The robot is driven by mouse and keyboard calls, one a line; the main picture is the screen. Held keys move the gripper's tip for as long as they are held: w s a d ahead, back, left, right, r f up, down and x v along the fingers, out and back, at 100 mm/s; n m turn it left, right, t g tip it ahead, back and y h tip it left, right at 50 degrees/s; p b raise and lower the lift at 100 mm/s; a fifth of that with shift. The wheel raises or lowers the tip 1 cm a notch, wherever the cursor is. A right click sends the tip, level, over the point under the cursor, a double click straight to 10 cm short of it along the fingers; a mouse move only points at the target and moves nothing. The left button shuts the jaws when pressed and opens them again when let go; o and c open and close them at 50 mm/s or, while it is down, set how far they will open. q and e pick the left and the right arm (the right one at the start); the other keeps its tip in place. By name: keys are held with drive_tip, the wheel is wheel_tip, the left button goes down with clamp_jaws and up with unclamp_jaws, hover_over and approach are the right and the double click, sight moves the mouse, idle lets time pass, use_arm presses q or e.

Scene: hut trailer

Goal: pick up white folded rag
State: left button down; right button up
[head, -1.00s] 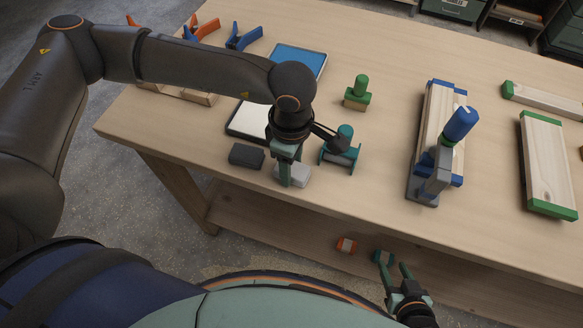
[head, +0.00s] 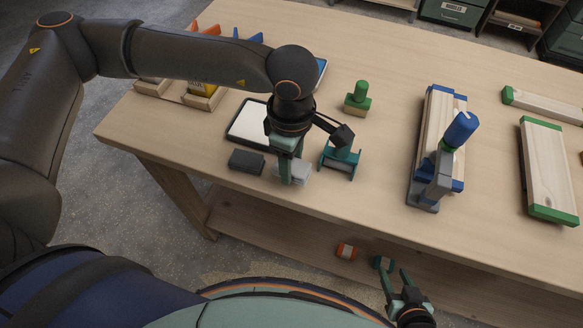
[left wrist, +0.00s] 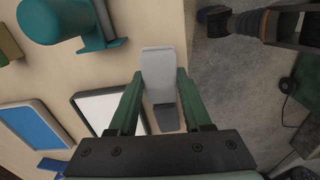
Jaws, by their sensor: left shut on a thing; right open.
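The white folded rag (head: 301,171) is a small pale grey-white pad near the front left edge of the workbench. My left gripper (head: 286,180) comes down over it from above, and its fingers hide part of it. In the left wrist view the rag (left wrist: 158,68) shows between the two green fingers (left wrist: 156,84), which are shut on it. I cannot tell whether it is clear of the bench top. My right gripper (head: 396,272) is open and empty, low in front of the bench edge.
A dark grey block (head: 246,161) sits just left of the rag. A teal tool (head: 341,160) stands close on its right. A dark-rimmed white tray (head: 247,124) lies behind. A blue-handled tool and wooden boards (head: 548,165) occupy the right. The bench's front middle is clear.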

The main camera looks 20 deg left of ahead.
use_arm(q)
drive_tip(key=s+d+r+b, duration=0.2)
drive_tip(key=s+r, duration=0.7)
drive_tip(key=s, duration=0.4)
drive_tip(key=shift+s+d+r, duration=0.35)
drive_tip(key=shift+s, duration=0.05)
drive_tip(key=c, duration=0.9)
unclamp_jaws()
drive_tip(key=shift+c, duration=0.2)
drive_tip(key=c, duration=0.6)
